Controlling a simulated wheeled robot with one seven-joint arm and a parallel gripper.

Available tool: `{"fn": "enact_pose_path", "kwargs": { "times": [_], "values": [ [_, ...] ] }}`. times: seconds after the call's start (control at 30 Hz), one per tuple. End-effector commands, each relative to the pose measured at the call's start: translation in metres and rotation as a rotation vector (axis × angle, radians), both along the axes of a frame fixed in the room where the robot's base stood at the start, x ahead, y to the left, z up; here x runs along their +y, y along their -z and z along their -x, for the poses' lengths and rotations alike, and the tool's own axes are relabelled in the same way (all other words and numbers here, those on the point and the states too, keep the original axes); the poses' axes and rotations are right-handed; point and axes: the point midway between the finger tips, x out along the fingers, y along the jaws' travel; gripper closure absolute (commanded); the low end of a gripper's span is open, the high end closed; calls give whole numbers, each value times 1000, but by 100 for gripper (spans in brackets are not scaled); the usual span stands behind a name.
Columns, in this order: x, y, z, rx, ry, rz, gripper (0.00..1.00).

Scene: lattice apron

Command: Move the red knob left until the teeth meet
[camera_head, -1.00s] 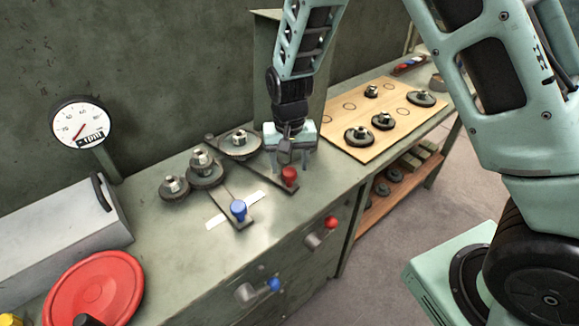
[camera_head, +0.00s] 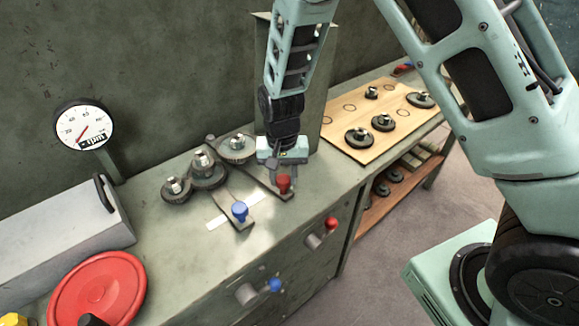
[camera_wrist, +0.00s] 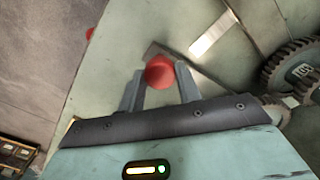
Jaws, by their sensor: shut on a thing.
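The red knob (camera_head: 284,184) stands at the end of a dark flat arm on the bench top. My gripper (camera_head: 284,182) is lowered over it. In the wrist view the red knob (camera_wrist: 159,72) sits between my two fingers, and my gripper (camera_wrist: 159,85) is shut on it. A toothed gear (camera_head: 238,150) sits at the far end of the red knob's arm. To its left are a stacked gear pair (camera_head: 206,170) and another gear (camera_head: 175,190). In the head view I cannot tell whether the teeth of the nearest gears touch.
A blue knob (camera_head: 239,210) on its own arm stands left of the red one, beside a pale strip (camera_head: 217,222). A wooden board (camera_head: 350,140) with several gears lies to the right. A dial (camera_head: 83,126) stands at the left.

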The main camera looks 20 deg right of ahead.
Motion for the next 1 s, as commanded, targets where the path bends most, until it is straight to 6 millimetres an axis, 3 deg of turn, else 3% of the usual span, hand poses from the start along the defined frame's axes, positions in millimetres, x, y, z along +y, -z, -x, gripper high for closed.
{"fn": "enact_pose_path", "kwargs": {
  "times": [0.03,0.2,0.53,0.57,0.63,1.0],
  "values": [
    [13,-4,6,2,22,0,100],
    [35,-3,14,1,105,0,100],
    [39,0,15,0,126,-1,100],
    [39,0,15,0,125,-1,64],
    [39,0,15,0,125,-1,44],
    [39,-5,15,-3,124,-1,44]
  ]
}}
